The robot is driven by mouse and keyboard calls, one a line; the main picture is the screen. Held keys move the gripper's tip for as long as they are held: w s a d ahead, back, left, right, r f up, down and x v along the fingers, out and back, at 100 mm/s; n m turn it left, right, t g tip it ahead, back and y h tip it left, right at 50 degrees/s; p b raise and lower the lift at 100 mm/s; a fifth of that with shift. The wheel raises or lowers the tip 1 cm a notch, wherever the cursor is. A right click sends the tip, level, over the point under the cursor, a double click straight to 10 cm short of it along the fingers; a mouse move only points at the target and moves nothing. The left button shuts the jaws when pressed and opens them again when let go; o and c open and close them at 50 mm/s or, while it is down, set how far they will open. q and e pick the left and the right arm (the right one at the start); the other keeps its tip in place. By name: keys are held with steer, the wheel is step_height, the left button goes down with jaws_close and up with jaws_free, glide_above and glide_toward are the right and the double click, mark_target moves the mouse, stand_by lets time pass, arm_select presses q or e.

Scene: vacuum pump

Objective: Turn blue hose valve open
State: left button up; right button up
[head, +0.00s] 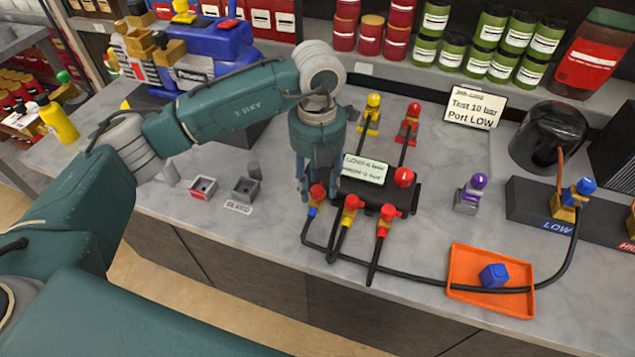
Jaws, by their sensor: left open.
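The manifold (350,192) is a black block on the grey counter with several valves along its front. The leftmost front valve has a red knob (318,191) and a blue fitting (312,211), from which a black hose (395,274) runs to the right. My left gripper (320,184) points down over this valve, open, with its fingers on either side of the red knob. I cannot tell whether they touch it. Two valves with red knobs and yellow (349,215) and red (383,228) bodies stand to its right. My right gripper is not in view.
A blue-knobbed valve (573,197) stands at the LOW port (545,220) on the right. An orange tray (463,266) holds a blue block (494,275), with the hose crossing it. A purple-knobbed valve (470,194) stands alone. Labelled cans line the back shelf.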

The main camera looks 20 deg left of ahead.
mark_target(317, 189)
arm_select(q)
step_height(317, 189, up, 12)
steer(key=shift+f, duration=0.15)
steer(key=shift+f, duration=0.1)
stand_by(0.6)
